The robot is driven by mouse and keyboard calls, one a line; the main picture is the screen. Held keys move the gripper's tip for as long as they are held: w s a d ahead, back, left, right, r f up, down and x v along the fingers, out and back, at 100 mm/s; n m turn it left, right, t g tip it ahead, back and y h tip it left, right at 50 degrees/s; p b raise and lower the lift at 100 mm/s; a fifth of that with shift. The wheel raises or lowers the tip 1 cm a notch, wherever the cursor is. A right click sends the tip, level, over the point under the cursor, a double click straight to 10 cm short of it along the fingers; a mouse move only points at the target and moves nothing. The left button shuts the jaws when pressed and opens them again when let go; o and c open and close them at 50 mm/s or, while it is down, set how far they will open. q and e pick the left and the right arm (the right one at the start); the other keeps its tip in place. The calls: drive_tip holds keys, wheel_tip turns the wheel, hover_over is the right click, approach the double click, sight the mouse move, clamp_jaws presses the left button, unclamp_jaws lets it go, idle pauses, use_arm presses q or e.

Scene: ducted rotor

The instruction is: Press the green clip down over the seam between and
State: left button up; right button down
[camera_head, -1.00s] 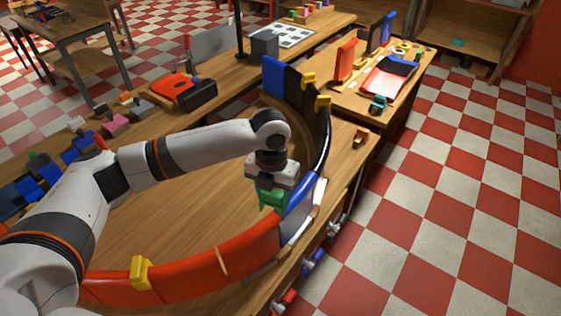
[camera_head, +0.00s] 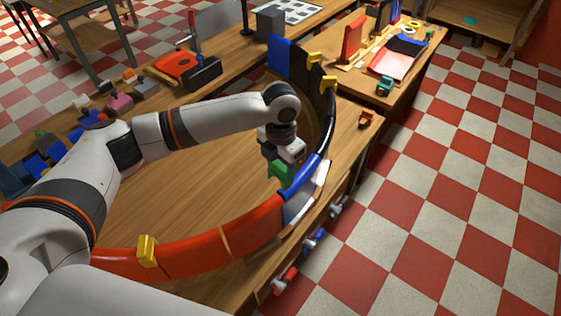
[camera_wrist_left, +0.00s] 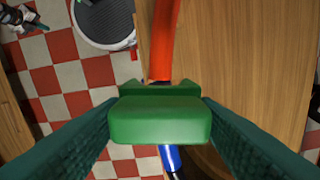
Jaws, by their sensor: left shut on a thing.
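My left gripper (camera_head: 281,158) is shut on the green clip (camera_head: 280,172) and holds it above the inner side of the curved wall. In the left wrist view the green clip (camera_wrist_left: 160,120) sits between the two dark fingers. The red curved section (camera_head: 195,252) runs along the near side of the table and ends just short of the clip. A blue section (camera_head: 300,178) adjoins it, and its end (camera_wrist_left: 171,160) shows beyond the clip in the wrist view. The clip hides the seam there. The right gripper is not seen.
Yellow clips (camera_head: 147,251) sit on the wall's red and black parts. Black sections (camera_head: 318,95) stand at the far side. A small orange piece (camera_head: 366,119) lies on the table. Coloured clamps (camera_head: 284,280) hang along the table's right edge. Bare wood lies inside the ring.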

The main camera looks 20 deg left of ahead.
use_arm(q)
wheel_tip(320, 180, down, 9)
drive_tip(key=b, duration=0.3)
drive_tip(key=shift+b, duration=0.3)
drive_tip(key=shift+f, duration=0.1)
idle(0.9)
drive_tip(key=o, duration=1.1)
drive_tip(key=shift+c, duration=0.2)
wheel_tip(320, 180, up, 12)
drive_tip(key=shift+r+b, duration=0.1)
drive_tip(key=shift+b, duration=1.15)
